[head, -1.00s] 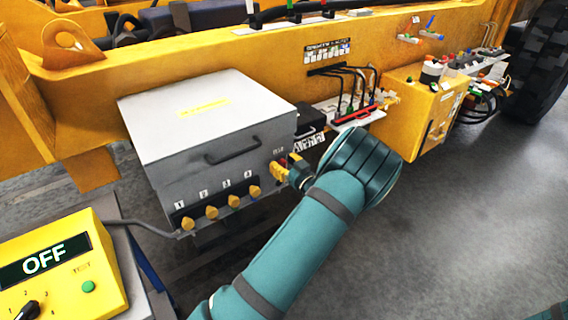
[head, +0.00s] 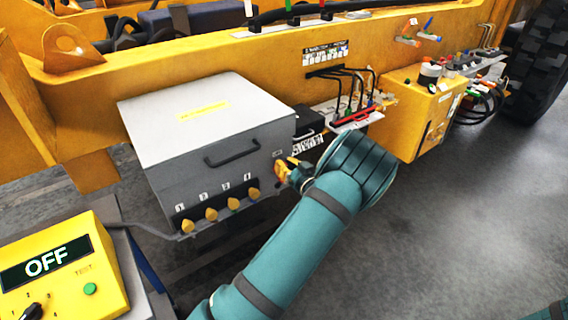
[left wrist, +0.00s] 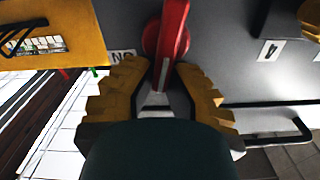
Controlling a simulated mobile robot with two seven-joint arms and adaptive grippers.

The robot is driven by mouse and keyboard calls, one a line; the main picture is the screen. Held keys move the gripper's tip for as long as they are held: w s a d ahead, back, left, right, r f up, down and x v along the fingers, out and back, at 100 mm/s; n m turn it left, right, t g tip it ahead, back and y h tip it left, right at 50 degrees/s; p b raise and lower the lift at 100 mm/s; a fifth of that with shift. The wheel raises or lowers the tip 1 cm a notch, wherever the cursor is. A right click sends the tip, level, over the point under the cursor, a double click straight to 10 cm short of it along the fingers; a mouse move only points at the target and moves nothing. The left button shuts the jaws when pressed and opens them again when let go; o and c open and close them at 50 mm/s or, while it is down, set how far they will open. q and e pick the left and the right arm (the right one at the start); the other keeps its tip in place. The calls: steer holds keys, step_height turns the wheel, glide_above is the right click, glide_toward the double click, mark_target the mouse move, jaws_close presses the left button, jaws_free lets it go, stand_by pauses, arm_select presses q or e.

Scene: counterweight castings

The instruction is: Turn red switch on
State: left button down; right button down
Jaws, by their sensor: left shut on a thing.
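The red switch (left wrist: 168,45) is a red lever with a pale stripe on a round red base, on the front face of a grey box (head: 215,110). In the left wrist view the lever runs roughly up and down the picture, near an upside-down "ON" label (left wrist: 122,56). My left gripper (left wrist: 165,85) has its yellow stepped fingers on either side of the lever and is shut on it. In the head view my left gripper (head: 287,173) is at the right end of the box front and hides the switch. My right gripper is not in view.
Several yellow knobs (head: 211,214) line the box's lower front, and a dark handle (head: 231,154) sticks out above. A yellow tester (head: 62,265) reading "OFF" stands lower left. A yellow box (head: 412,120) with cables is to the right.

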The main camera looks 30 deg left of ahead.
arm_select(q)
steer(key=m, duration=0.1)
steer(key=m+p, duration=0.1)
steer(key=m, duration=0.1)
steer(key=shift+w+f+m, duration=0.3)
steer(key=shift+m, duration=0.1)
steer(key=shift+w+d+f+m+p, duration=0.15)
steer(key=shift+f+m+p, duration=0.25)
steer(key=shift+m, duration=1.55)
steer(key=shift+w+a+f+m+p, duration=0.15)
steer(key=shift+f+m+p, duration=0.25)
steer(key=shift+m, duration=1.5)
steer(key=shift+w+d+f+m+p, duration=0.15)
steer(key=shift+w+f+m+p, duration=0.25)
steer(key=shift+m, duration=1.55)
steer(key=shift+s+f, duration=0.1)
steer(key=shift+s, duration=0.05)
steer(key=c, duration=1)
jaws_free()
steer(key=v, duration=1.1)
steer(key=shift+s+d, duration=0.1)
steer(key=shift+d, duration=0.3)
